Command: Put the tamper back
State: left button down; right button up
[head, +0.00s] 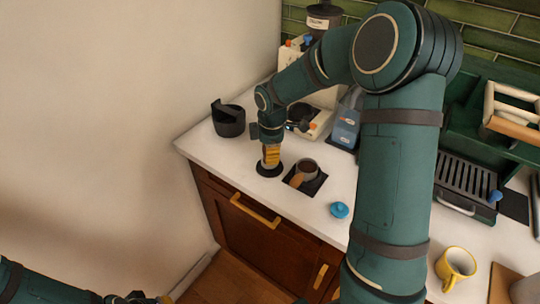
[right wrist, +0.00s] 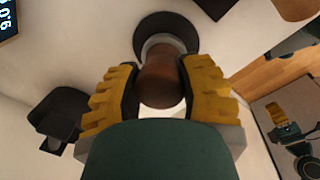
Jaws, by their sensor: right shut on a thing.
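The tamper shows in the right wrist view, with a brown rounded handle (right wrist: 160,82) and a pale metal base (right wrist: 163,42). My right gripper (head: 271,157) points down and is shut on the handle; its yellow fingers (right wrist: 158,92) sit on both sides of it. The tamper is upright over a round black mat (head: 269,170), which also shows in the wrist view (right wrist: 188,30). I cannot tell whether its base touches the mat. In the head view the fingers mostly hide the tamper. My left gripper (head: 140,298) is at the bottom edge, partly cut off.
A portafilter (head: 307,168) with a wooden handle lies on a square black mat just right of the gripper. A black container (head: 228,119) stands to the left. A blue lid (head: 339,210) and a yellow mug (head: 456,264) are farther right. The counter's front left is clear.

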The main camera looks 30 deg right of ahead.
jog(key=shift+f, duration=0.6)
jog(key=shift+f, duration=0.15)
jog(key=o, duration=1.1)
jog(key=shift+r, duration=0.3)
jog(key=r, duration=0.4)
jog(key=s+r+p, duration=0.1)
jog(key=r, duration=0.2)
jog(key=r+p, duration=0.1)
jog(key=r, duration=0.3)
jog(key=shift+s+a+r, duration=0.15)
jog(key=shift+r, duration=0.2)
